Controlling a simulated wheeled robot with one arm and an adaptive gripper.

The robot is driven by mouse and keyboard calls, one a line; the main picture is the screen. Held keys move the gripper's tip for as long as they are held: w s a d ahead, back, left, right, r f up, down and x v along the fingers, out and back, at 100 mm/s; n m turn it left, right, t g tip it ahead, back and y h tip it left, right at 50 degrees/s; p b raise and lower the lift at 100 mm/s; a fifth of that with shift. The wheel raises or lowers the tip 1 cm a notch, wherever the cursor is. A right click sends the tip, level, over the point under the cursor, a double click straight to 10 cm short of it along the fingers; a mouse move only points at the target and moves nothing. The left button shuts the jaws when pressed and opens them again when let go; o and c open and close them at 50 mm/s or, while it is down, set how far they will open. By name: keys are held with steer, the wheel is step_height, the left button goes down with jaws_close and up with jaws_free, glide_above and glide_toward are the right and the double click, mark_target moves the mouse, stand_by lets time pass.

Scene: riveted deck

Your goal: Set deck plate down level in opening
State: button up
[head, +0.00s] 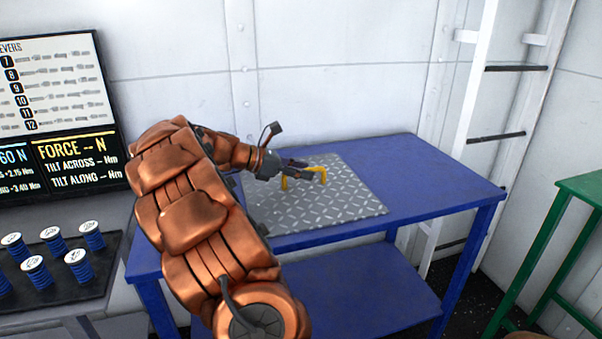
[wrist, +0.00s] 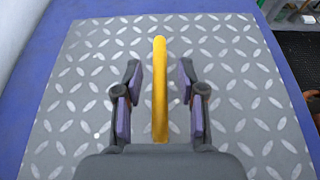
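The deck plate (head: 350,195) is a grey square with a raised tread pattern. It lies flat on the blue table and fills much of the wrist view (wrist: 252,95). A yellow handle (head: 287,183) stands on it and runs lengthwise in the wrist view (wrist: 160,75). My gripper (head: 304,170) is at the handle. In the wrist view its purple-padded fingers (wrist: 158,92) are open, one on each side of the handle, with a gap on both sides. The arm hides part of the plate in the head view. No opening is seen.
The blue table (head: 440,183) has bare top to the right of the plate. A display board (head: 62,110) and a black tray of blue spools (head: 60,275) are at left. A white ladder (head: 490,110) leans behind; a green table (head: 580,190) stands at right.

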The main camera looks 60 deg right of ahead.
steer(key=v, duration=1)
steer(key=shift+w+d+f+b, duration=0.1)
steer(key=shift+f+b, duration=0.05)
steer(key=shift+b, duration=0.15)
steer(key=shift+v, duration=0.85)
